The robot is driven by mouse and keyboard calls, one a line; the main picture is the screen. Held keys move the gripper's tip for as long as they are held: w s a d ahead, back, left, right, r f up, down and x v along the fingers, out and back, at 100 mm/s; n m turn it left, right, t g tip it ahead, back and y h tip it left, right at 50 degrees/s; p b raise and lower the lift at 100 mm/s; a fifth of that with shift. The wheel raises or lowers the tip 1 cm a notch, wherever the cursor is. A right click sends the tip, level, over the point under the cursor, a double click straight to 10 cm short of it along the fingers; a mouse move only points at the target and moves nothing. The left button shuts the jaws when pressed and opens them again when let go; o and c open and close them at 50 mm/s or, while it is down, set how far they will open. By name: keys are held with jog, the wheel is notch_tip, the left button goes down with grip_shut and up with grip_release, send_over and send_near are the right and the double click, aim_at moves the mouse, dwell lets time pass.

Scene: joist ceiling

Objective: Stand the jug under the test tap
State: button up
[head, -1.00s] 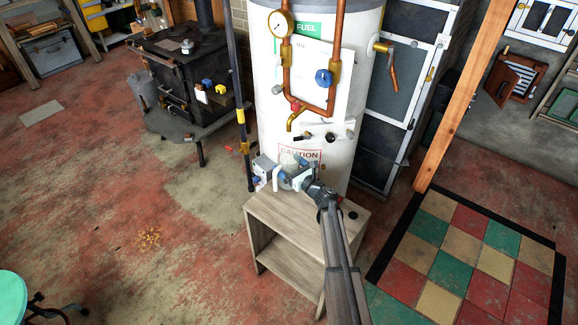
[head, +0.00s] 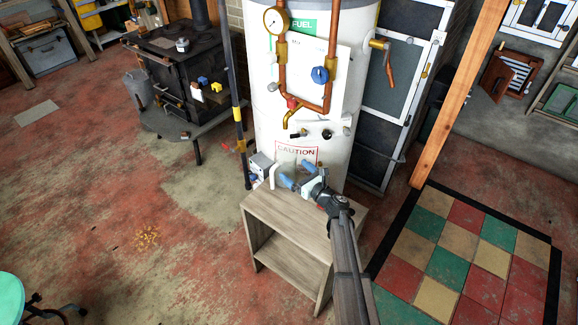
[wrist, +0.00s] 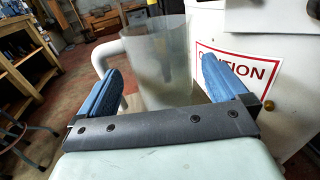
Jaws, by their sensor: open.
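The jug (wrist: 155,65) is a clear, see-through cylinder with a thick white handle on its left in the wrist view. In the head view its white handle (head: 272,177) shows at the back of the small wooden stand, but its clear body is hard to make out. The test tap (head: 290,121) is a copper spout with a red part, on the white tank above the stand. My gripper (head: 297,172) is open, low over the stand. In the wrist view its blue fingers (wrist: 158,52) lie left and right of the jug; contact cannot be told. The jug's base is hidden.
The white tank (head: 345,120) with a caution label stands right behind the stand (head: 325,225). Copper pipes (head: 333,70) run above.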

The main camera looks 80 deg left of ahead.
jog(key=v, duration=0.5)
jog(key=shift+w+d, duration=0.2)
jog(key=shift+d, duration=0.15)
